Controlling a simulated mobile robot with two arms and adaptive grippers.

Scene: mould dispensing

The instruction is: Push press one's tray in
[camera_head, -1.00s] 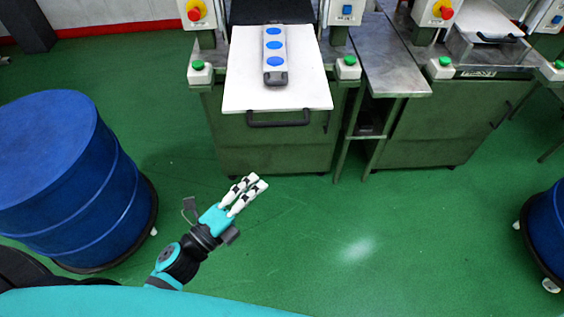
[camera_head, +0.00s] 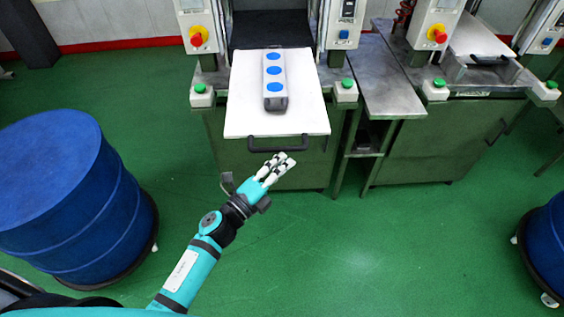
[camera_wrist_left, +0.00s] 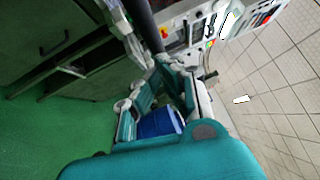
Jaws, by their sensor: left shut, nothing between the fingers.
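The white tray (camera_head: 245,118) juts out from the left press (camera_head: 285,15), level, with a dark handle (camera_head: 278,143) along its front edge. A grey mould with three blue-filled round cavities (camera_head: 274,82) lies on it. My left gripper (camera_head: 284,160) is shut and empty, just in front of and below the handle in the head view. The two look close, but I cannot tell whether they touch. In the left wrist view my gripper's fingers (camera_wrist_left: 166,62) come together beside a dark bar that looks like the handle (camera_wrist_left: 140,22). My right gripper is not in view.
A blue drum (camera_head: 70,200) on a wheeled base stands at left; another (camera_head: 547,240) is at the right edge. A metal side table (camera_head: 385,80) separates the left press from a second press (camera_head: 480,60). Green buttons (camera_head: 200,88) flank the tray. Green floor between the drums is clear.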

